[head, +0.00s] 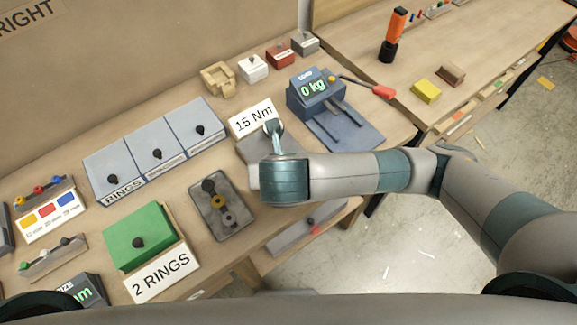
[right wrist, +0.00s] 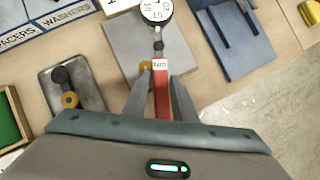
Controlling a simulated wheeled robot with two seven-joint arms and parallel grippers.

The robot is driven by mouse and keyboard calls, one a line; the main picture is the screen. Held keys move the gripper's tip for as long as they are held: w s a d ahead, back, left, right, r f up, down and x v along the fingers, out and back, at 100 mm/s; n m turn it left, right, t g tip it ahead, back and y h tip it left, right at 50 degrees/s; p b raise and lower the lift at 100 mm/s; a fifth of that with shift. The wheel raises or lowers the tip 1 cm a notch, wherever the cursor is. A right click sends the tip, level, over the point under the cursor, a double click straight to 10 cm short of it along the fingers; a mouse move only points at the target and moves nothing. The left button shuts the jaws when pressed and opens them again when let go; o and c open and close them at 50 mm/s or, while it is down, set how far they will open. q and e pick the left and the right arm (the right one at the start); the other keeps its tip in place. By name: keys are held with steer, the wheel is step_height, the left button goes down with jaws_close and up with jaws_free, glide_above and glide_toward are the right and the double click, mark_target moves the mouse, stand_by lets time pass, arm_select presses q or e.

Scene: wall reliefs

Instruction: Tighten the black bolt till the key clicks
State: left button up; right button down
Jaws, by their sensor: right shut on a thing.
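In the right wrist view my right gripper (right wrist: 159,82) is shut on the red handle of a torque key (right wrist: 161,101). The key's round white dial (right wrist: 156,12) is beyond the fingers, and its dark shaft lies over a grey plate (right wrist: 124,40). A small brass-coloured ring shows beside the left finger. I cannot make out the black bolt under the key; the key and dial hide that spot. My left gripper is not in view.
A grey tray (head: 235,228) with black, brass and grey round parts lies left of my right wrist. A blue scale (head: 313,90) reading 0 kg stands right of the plate. The bench's front edge is close.

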steer(key=shift+s+a+f, duration=0.1)
steer(key=shift+s+a, duration=0.35)
steer(key=shift+a, duration=0.35)
steer(key=shift+w+d+f+n+y+b, duration=0.15)
steer(key=shift+d+n+y+b, duration=0.3)
steer(key=shift+b, duration=0.25)
steer(key=shift+n+b, duration=0.25)
steer(key=shift+b, duration=0.15)
steer(key=shift+w+d+r+y, duration=0.1)
steer(key=shift+d+r+y, duration=0.05)
steer(key=shift+r+y, duration=0.1)
steer(key=shift+w+r, duration=0.1)
steer(key=shift+r, duration=0.05)
